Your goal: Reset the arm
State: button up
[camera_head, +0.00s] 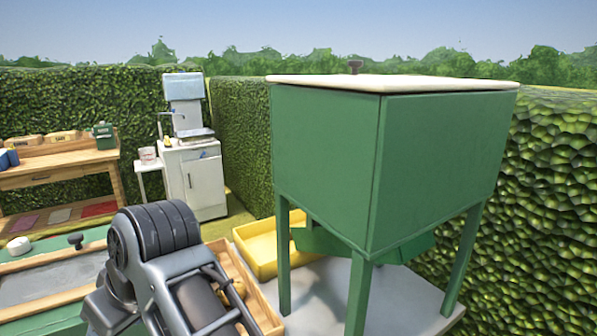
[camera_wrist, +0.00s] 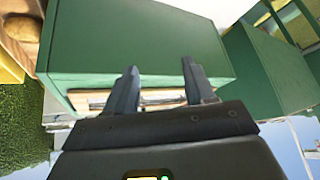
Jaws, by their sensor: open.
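My gripper (camera_wrist: 160,65) shows in the wrist view with its two dark fingers apart and nothing held between the tips. Behind the fingers is a green box-like surface (camera_wrist: 130,35). A thin metal bar on a pale wooden strip (camera_wrist: 85,99) runs across behind the fingers, partly hidden by them; I cannot tell whether they touch it. In the head view my arm rises at the lower left, and my gripper is hidden there.
A large green cabinet on legs (camera_head: 320,150) with a pale lid (camera_head: 430,84) stands close on the right. A yellow tray (camera_head: 262,252) lies behind my arm. A green-edged table (camera_head: 50,285) is at left. A wooden bench (camera_head: 60,175) and white cabinet (camera_head: 200,180) stand farther back, before hedges.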

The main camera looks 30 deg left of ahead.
jog(key=w+d+f+m+t+y, duration=0.25)
jog(key=d+f+m+t, duration=0.55)
jog(key=d+f, duration=1.15)
jog(key=s+d+m+t, duration=0.15)
jog(key=d+m, duration=0.35)
jog(key=d, duration=0.6)
jog(key=s+d+r+m+t+h, duration=0.1)
jog(key=s+d+m+t+h, duration=0.3)
jog(key=d, duration=0.6)
jog(key=s+d+r+h, duration=0.1)
jog(key=s+d+r, duration=0.1)
jog(key=s+d, duration=0.65)
jog(key=s+d+r+m+t+h, duration=0.1)
jog(key=s+d+r+h, duration=0.3)
jog(key=s+d+r, duration=0.4)
notch_tip(320, 180, up, 3)
jog(key=d+t, duration=0.1)
jog(key=d, duration=0.1)
jog(key=shift+s+d+f, duration=0.15)
jog(key=shift+d, duration=0.25)
